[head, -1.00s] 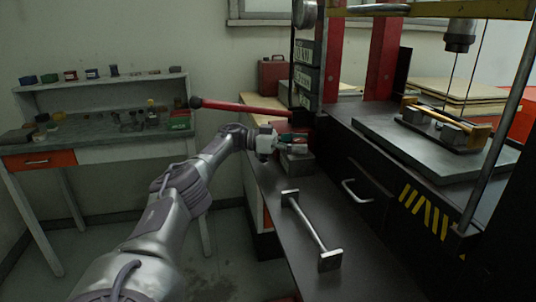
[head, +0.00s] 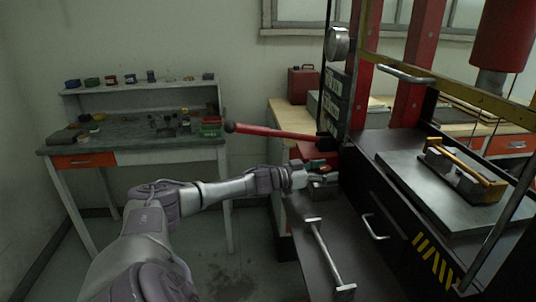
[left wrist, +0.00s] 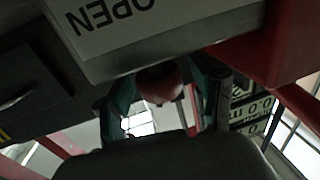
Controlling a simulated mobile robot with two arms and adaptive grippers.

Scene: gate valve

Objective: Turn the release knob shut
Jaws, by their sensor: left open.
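The release knob (left wrist: 160,82) is a dark red round knob, seen in the left wrist view below the edge of a grey block (left wrist: 150,45) marked "OPEN". My left gripper (left wrist: 163,105) is open, with one teal finger on each side of the knob. I cannot tell whether the fingers touch it. In the head view my left gripper (head: 318,166) is at the front left of the press, beside the grey block (head: 324,190). The knob is hidden there by the gripper. My right gripper is out of view.
A long red pump lever (head: 275,133) sticks out to the left above my left gripper. A metal bar handle (head: 328,255) lies on the dark bench top in front. The press frame (head: 410,100) stands at right. A workbench (head: 130,142) with small items stands at left.

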